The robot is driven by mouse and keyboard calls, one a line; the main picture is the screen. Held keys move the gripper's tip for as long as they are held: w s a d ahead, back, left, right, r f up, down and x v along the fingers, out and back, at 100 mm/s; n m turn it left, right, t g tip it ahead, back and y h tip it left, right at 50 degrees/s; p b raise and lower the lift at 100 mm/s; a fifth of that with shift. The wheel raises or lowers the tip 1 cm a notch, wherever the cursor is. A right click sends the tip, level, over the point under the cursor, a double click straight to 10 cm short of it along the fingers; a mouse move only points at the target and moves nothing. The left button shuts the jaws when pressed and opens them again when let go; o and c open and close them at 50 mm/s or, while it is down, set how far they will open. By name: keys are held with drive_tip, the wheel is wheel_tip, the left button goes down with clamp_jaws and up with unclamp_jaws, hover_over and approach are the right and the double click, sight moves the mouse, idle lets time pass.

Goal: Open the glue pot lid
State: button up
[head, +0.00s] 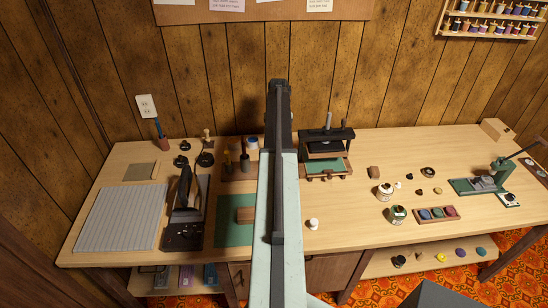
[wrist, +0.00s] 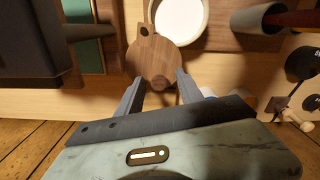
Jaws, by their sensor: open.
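In the wrist view, a round wooden lid (wrist: 160,60) with a holed tab lies beside a white round pot (wrist: 181,16), overlapping its near rim in the picture. The pot's pale round face is uncovered in this view. My gripper (wrist: 157,86) is open and empty, its two fingers spread on either side of the lid's near edge; contact cannot be told. In the head view, a small pot with a pale top (head: 252,142) stands just left of my arm. My arm hides the gripper there, and the lid is not clear.
A wooden tool rack (head: 240,166) stands left of my arm, and a black press (head: 327,142) close to its right. A dark iron (head: 186,190) is further left.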

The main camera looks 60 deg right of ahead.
wheel_tip(320, 180, up, 7)
drive_tip(key=p, duration=0.6)
drive_tip(key=shift+f, duration=0.25)
